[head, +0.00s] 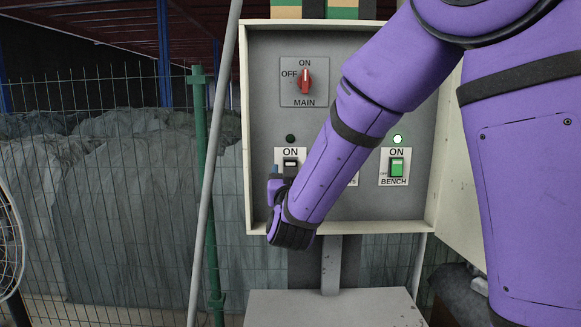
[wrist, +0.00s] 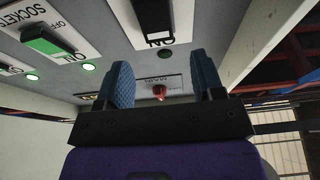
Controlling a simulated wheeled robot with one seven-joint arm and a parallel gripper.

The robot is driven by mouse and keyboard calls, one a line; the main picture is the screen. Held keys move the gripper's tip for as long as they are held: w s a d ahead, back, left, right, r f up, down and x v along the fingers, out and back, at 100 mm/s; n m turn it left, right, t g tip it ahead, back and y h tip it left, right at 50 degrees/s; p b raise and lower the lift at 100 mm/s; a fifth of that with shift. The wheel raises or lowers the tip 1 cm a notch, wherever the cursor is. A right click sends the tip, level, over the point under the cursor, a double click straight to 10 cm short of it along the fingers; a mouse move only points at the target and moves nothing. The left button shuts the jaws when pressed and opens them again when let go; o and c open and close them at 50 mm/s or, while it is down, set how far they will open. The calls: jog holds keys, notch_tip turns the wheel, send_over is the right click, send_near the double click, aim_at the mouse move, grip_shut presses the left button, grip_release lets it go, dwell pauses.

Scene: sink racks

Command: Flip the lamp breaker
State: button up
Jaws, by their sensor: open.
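The left breaker (head: 290,164) is on the grey panel, with a black switch under an ON label. Its name label is hidden behind my gripper, and the lamp above it (head: 290,139) is dark. In the wrist view the black breaker (wrist: 155,18) shows at the top, just beyond my fingertips, with its dark lamp (wrist: 165,54) below it. My gripper (head: 277,185) is at the panel's lower left, in front of and just below this breaker. In the wrist view its two blue fingers (wrist: 166,82) are apart with nothing between them.
The red MAIN knob (head: 306,81) sits above, its handle upright. The green BENCH breaker (head: 397,167) is at right under a lit lamp. The SOCKETS breaker (wrist: 45,40) is green, mostly hidden by my arm in the head view. The box's raised rim (head: 246,120) borders the panel.

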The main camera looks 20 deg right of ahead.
jog(key=v, duration=0.6)
jog(key=shift+s, duration=0.15)
